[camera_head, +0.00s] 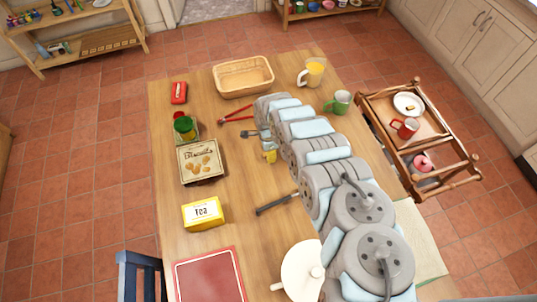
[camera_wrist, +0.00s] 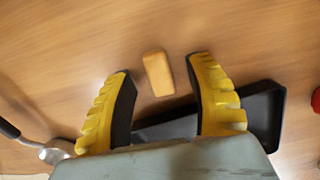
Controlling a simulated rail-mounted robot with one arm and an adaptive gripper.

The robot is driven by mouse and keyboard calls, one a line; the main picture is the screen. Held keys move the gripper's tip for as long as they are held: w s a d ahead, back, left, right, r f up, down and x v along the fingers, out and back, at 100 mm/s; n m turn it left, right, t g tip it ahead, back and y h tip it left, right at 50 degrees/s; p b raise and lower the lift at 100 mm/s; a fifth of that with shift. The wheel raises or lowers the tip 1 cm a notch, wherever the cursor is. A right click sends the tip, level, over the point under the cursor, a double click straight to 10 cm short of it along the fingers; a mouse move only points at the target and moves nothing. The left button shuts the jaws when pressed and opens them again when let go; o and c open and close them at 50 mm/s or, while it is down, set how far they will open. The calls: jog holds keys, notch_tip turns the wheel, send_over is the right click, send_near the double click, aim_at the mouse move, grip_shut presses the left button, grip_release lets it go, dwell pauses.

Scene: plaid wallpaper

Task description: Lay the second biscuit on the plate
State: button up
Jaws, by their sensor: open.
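A small golden-brown biscuit (camera_wrist: 158,74) lies on the wooden table in the wrist view, between and just beyond my gripper's fingertips. My gripper (camera_wrist: 163,72) is open, with one yellow, dark-padded finger on each side of the biscuit; no contact is visible. In the head view my gripper (camera_head: 269,155) shows as a small yellow patch near the table's middle, and my arm hides the area around it. The white plate (camera_head: 402,100) stands on the wooden trolley to the right, with a small brown piece (camera_head: 409,107), likely a biscuit, on it.
A black flat tool (camera_wrist: 262,115) lies close by the right finger, and a metal-headed tool (camera_wrist: 52,152) lies left. The biscuit box (camera_head: 200,162), tea box (camera_head: 204,213) and basket (camera_head: 243,76) stand on the table. A red mug (camera_head: 406,127) shares the trolley (camera_head: 430,125).

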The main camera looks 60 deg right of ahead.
jog(key=shift+f, duration=0.4)
jog(key=shift+c, duration=0.2)
jog(key=c, duration=0.9)
grip_shut()
jog(key=shift+r, duration=0.1)
